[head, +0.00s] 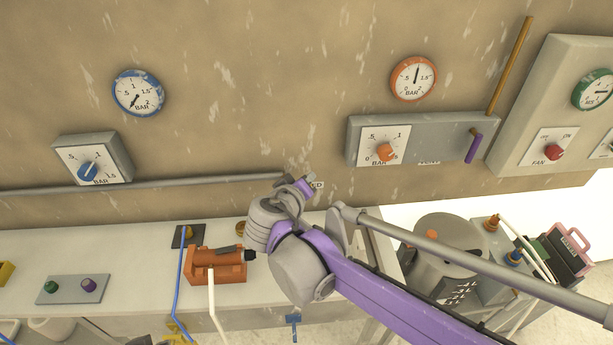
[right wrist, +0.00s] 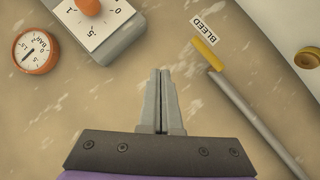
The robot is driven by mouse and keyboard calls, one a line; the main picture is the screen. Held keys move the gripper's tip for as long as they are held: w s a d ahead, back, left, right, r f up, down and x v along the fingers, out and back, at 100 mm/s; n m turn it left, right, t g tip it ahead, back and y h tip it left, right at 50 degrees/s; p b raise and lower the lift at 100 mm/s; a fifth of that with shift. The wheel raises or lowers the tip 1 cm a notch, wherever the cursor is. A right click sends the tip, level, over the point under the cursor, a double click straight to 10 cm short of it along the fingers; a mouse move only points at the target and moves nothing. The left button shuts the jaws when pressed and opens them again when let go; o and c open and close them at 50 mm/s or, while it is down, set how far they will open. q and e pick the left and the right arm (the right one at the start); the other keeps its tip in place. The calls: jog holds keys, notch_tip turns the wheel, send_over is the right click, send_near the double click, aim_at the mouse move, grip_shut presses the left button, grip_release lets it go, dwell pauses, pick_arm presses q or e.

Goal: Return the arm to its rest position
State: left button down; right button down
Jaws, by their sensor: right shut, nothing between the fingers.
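My right arm, purple and grey, reaches in from the lower right in the head view. Its gripper (head: 302,160) is raised in front of the wall by the end of a grey pipe and partly covers a small label there. In the right wrist view the two grey fingers (right wrist: 162,78) are together with nothing between them. A yellow lever (right wrist: 207,54) on the pipe end lies up and right of the fingertips, apart from them in the picture, beside a BLEED label (right wrist: 208,28). In the head view the lever is hidden behind the gripper. My left gripper is not in view.
A blue-knob box (head: 92,160) and blue gauge (head: 138,93) hang at left. An orange-knob panel (head: 430,130), orange gauge (head: 414,78) and FAN box (head: 575,75) hang at right. An orange device (head: 217,265) stands on the white bench (head: 130,255). A grey tank (head: 445,240) stands right.

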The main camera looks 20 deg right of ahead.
jog(key=shift+s, duration=0.2)
dwell(0.4)
jog(key=s+a+f+g+y, duration=0.1)
jog(key=s+f+g+y, duration=0.1)
jog(key=s+f+y, duration=0.2)
jog(key=s+a+f+m+g+y, duration=0.1)
jog(key=s+f+y, duration=0.3)
jog(key=s+f, duration=0.6)
jog(key=s+g, duration=0.1)
jog(key=s, duration=0.3)
jog(key=shift+s+a+f, duration=0.15)
jog(key=shift+s+a, duration=0.25)
jog(key=shift+d, duration=0.15)
